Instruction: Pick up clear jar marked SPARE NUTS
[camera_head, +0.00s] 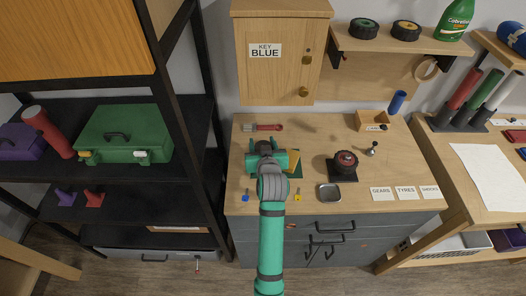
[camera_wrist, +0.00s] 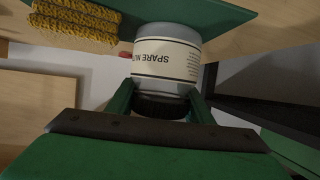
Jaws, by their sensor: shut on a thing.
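The clear jar marked SPARE NUTS (camera_wrist: 166,62) shows in the wrist view, its label upside down and its dark lid toward my gripper. My gripper (camera_wrist: 160,100) is shut on the jar, with a green finger on each side of its lid end. In the head view my gripper (camera_head: 272,160) is over the left part of the wooden workbench top (camera_head: 232,205). The jar is hidden there behind my arm. A green surface (camera_wrist: 225,18) lies just beyond the jar in the wrist view; I cannot tell whether they touch.
A yellow knitted-looking piece (camera_wrist: 75,22) is beside the jar in the wrist view. On the bench are a red-handled tool (camera_head: 262,127), a small metal tray (camera_head: 329,193) and a wheel on a dark stand (camera_head: 345,162). The KEY BLUE cabinet (camera_head: 280,70) hangs behind; black shelving (camera_head: 185,110) stands left.

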